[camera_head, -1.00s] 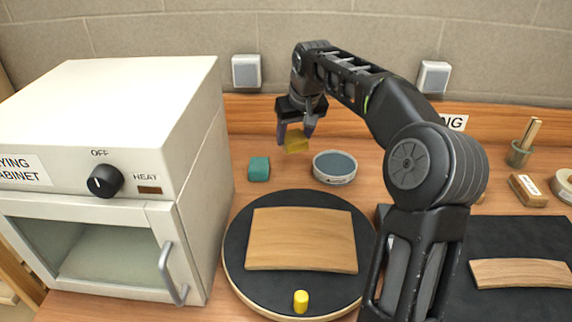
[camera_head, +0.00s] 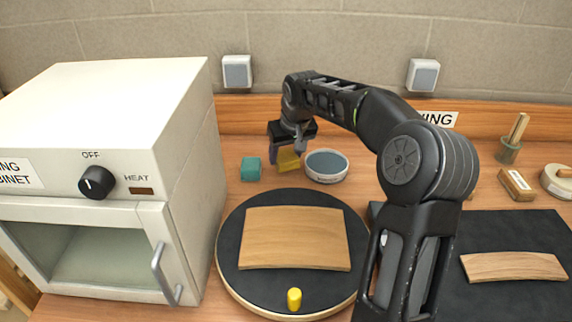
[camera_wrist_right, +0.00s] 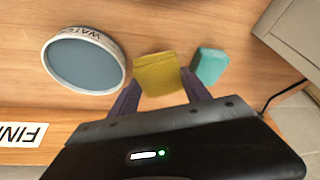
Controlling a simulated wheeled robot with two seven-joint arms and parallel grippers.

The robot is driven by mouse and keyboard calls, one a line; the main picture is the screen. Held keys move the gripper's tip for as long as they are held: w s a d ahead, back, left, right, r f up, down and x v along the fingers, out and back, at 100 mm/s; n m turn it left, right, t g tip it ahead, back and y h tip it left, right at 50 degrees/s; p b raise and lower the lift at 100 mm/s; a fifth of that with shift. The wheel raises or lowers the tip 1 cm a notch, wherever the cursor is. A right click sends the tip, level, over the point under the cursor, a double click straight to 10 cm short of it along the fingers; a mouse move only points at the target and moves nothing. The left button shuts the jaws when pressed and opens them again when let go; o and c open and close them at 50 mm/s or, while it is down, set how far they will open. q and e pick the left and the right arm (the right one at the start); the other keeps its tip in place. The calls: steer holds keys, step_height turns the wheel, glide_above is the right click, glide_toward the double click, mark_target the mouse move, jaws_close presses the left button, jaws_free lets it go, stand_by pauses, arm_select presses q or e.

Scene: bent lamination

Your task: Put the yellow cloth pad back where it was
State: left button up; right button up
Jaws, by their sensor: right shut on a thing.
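The yellow cloth pad (camera_head: 288,161) is between the fingers of my right gripper (camera_head: 286,157), at the back of the bench. In the right wrist view the pad (camera_wrist_right: 158,74) shows between the two purple-grey fingertips of my right gripper (camera_wrist_right: 160,92), which is shut on it. The pad is low, between a teal block (camera_head: 250,169) on its left and a round water dish (camera_head: 326,166) on its right. I cannot tell whether it touches the bench. My left gripper is not in view.
A round black turntable (camera_head: 232,244) in front bears a curved wooden sheet (camera_head: 292,238) and a yellow knob (camera_head: 294,299). A white drying cabinet (camera_head: 110,130) stands at left. A black mat (camera_head: 500,230) with another curved wood piece (camera_head: 515,266) lies at right.

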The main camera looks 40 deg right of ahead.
mark_target(288, 159)
steer(key=shift+f, duration=1.85)
steer(key=shift+f, duration=0.2)
steer(key=o, duration=1.2)
steer(key=shift+r, duration=0.15)
steer(key=shift+r, duration=0.15)
steer(key=v, duration=1.2)
